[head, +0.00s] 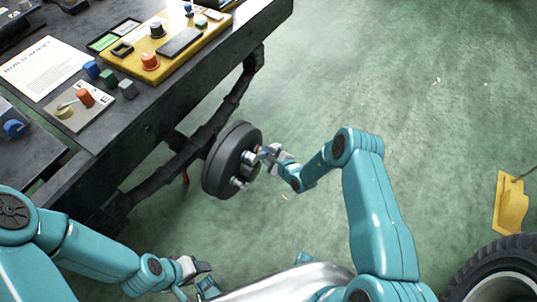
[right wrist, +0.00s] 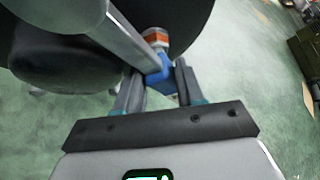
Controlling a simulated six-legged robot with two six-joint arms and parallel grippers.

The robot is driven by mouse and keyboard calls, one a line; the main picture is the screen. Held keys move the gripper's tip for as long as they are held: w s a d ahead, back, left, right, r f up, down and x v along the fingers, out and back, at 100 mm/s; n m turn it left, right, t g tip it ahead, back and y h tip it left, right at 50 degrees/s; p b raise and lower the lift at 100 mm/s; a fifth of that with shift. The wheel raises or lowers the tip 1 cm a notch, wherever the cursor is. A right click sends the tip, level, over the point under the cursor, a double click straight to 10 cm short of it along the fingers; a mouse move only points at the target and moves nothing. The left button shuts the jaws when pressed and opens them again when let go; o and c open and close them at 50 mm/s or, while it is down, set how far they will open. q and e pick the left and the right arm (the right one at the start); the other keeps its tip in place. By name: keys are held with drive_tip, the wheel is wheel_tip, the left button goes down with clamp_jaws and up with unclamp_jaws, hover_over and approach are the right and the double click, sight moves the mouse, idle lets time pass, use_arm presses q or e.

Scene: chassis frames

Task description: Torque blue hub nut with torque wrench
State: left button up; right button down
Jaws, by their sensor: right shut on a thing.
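The dark round hub drum (head: 222,165) hangs beside the bench, with light metal studs on its face. My right gripper (head: 268,153) is at the drum's face. In the right wrist view, its fingers are shut on a blue piece (right wrist: 160,73) that looks like the blue hub nut. A grey metal bar (right wrist: 132,38) runs down to this piece, and an orange and white part (right wrist: 155,38) shows just beyond it. Whether the blue piece is seated is unclear. My left gripper (head: 203,267) is low near my body, away from the drum; its jaw state is unclear. I cannot make out a torque wrench.
The dark bench (head: 140,110) at upper left holds a yellow control box (head: 205,42), a paper sheet (head: 42,68) and several small coloured blocks. A tyre (head: 490,275) is at lower right, near a yellow piece (head: 511,203). The green floor right of the drum is mostly clear.

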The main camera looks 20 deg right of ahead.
drive_tip(key=s+d+f+p, duration=0.1)
drive_tip(key=s+d+p, duration=0.1)
drive_tip(key=s, duration=0.6)
drive_tip(key=shift+d+f+g+y, duration=0.2)
drive_tip(key=shift+g+y, duration=0.1)
drive_tip(key=shift+y, duration=0.1)
idle(0.4)
drive_tip(key=shift+r, duration=0.1)
